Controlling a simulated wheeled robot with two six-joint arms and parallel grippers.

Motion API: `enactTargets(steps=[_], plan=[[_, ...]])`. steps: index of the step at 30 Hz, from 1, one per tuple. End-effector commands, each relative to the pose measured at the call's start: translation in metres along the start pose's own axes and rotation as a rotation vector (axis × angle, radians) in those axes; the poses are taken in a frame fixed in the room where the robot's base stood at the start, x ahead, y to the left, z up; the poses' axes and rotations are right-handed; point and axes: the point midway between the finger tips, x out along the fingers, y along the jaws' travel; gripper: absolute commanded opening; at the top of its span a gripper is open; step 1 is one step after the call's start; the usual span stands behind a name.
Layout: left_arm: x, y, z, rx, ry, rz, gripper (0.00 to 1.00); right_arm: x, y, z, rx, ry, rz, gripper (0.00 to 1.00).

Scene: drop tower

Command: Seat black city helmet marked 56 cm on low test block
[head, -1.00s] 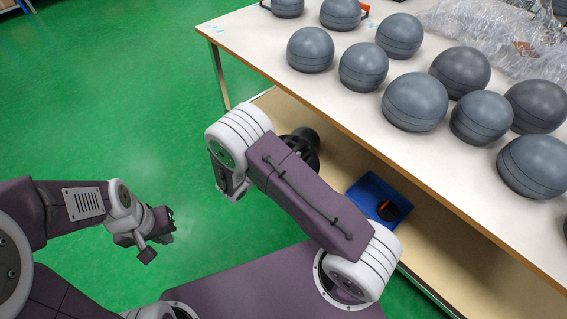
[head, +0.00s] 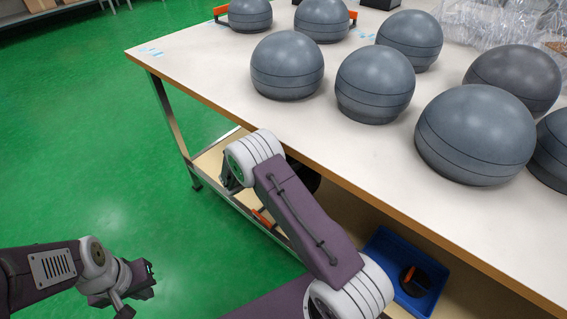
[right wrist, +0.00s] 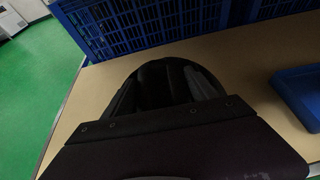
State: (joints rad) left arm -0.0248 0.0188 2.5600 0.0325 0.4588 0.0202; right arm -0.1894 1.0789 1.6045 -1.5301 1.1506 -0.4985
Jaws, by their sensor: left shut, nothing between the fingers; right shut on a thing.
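A black helmet (right wrist: 150,82) shows in the right wrist view just beyond the dark body of my right gripper (right wrist: 168,100), over the tan lower shelf. My right gripper is shut on it; the fingers are mostly hidden. In the head view my right forearm covers the gripper, and only a dark part of the helmet (head: 306,180) shows behind it, below the table edge. No size mark is readable. Several grey dome-shaped blocks, such as one at the front (head: 287,66), stand on the table; I cannot tell which is the low test block. My left gripper (head: 150,278) is shut and empty over the green floor.
The white table (head: 200,75) has a bare strip along its front left edge. Below, a blue tray (head: 378,262) with a dark and orange item sits on the shelf. Blue crates (right wrist: 140,28) stand behind the helmet. Clear plastic wrap (head: 500,35) lies at the back right.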

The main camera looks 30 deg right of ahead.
Motion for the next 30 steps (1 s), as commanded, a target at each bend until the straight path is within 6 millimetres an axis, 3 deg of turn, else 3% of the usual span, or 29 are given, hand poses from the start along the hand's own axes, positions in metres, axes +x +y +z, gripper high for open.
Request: enactTargets(steps=[11,30], plan=[[0.013,0.000,0.001,0.000,0.000,0.000,0.00,0.005,0.000,-0.013,0.000,-0.001,0.000,0.00],[0.082,-0.002,0.009,0.000,0.000,0.000,0.00,0.035,0.000,-0.084,-0.001,-0.001,0.001,0.00]])
